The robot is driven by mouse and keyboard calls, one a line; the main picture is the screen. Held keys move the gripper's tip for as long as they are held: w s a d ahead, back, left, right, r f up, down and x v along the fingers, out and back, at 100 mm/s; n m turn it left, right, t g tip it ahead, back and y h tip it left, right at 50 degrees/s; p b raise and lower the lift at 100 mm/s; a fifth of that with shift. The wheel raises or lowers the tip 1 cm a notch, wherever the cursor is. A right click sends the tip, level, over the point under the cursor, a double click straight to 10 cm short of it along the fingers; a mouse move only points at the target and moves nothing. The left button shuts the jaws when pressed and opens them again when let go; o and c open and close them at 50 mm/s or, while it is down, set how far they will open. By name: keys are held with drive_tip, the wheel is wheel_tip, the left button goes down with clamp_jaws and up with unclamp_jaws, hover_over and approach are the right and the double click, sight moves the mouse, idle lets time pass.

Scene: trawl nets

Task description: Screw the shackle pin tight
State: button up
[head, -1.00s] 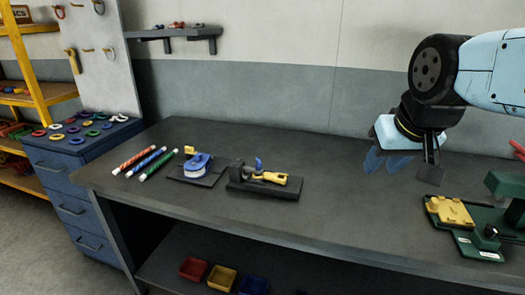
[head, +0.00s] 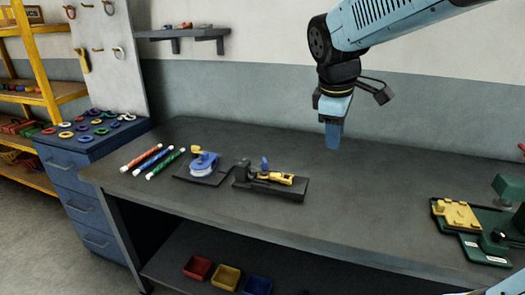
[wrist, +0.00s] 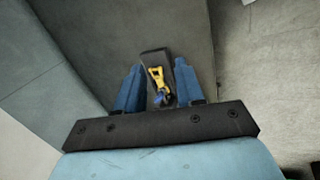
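A yellow shackle (head: 281,179) lies in a dark holder (head: 270,190) on the bench. A small blue piece (head: 265,164), perhaps the pin's head, stands up at the shackle's left part. In the wrist view the yellow shackle (wrist: 156,76) and the blue piece (wrist: 161,97) show between my fingers, some way off. My gripper (head: 333,142) hangs above the bench, to the right of and higher than the holder, with its fingers down. In the wrist view its two blue fingers (wrist: 157,75) are apart with nothing held. How far the pin is screwed in is too small to tell.
A blue-and-white spool-like item on a dark plate (head: 203,165) stands left of the holder. An orange, a blue and a green rod (head: 152,160) lie further left. A green fixture with a yellow block (head: 455,214) stands at the right. The bench between is clear.

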drive_tip(key=w+a+f+n+g, duration=0.2)
drive_tip(key=w+a+f+n, duration=0.2)
drive_tip(key=w+a+n, duration=0.65)
drive_tip(key=n+g+y, duration=0.1)
drive_tip(key=n+y, duration=0.1)
drive_tip(key=n, duration=1.3)
approach(265, 161)
drive_tip(key=f, duration=0.8)
drive_tip(key=shift+w+f, duration=0.25)
drive_tip(key=shift+f, duration=0.1)
drive_tip(key=shift+c, duration=0.3)
clamp_jaws()
